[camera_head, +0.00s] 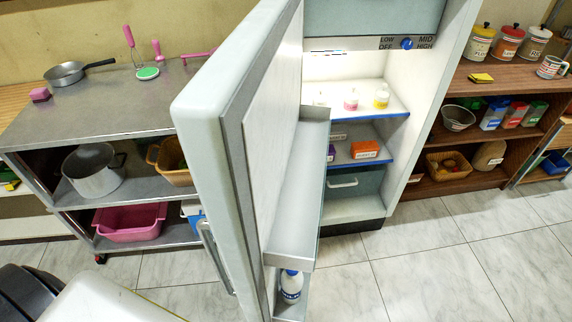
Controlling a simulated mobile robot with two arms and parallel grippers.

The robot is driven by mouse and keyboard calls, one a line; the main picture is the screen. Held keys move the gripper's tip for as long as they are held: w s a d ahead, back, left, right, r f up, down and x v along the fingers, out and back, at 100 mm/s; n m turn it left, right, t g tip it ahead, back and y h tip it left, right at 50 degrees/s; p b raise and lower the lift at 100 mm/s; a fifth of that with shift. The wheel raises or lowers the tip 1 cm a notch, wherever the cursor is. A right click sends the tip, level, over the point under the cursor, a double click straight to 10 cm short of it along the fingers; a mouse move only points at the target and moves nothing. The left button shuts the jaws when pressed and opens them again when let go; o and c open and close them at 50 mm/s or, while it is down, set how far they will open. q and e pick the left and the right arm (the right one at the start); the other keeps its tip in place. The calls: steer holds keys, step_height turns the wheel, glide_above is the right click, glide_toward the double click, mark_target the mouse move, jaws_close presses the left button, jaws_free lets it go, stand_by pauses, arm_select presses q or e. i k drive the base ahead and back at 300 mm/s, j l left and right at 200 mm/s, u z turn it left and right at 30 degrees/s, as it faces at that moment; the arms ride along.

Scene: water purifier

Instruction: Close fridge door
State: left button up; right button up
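The fridge door (205,105) stands wide open and swings out toward me, filling the middle of the view. Its metal handle (215,258) is on the door's left, outer face, low down. Neither of my grippers can be made out.
A grey metal table (100,105) with a pan, pot and pink basin stands at the left. A wooden shelf unit (490,80) with jars is at the right. The tiled floor (445,265) at the right front is clear. A dark rounded object (28,295) is at the lower left.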

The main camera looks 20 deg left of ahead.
mark_target(255, 155)
steer(key=k+j, duration=0.15)
steer(key=j, duration=0.25)
steer(key=k+j, duration=0.15)
steer(key=j, duration=0.25)
steer(key=k+j, duration=0.15)
steer(key=j, duration=0.25)
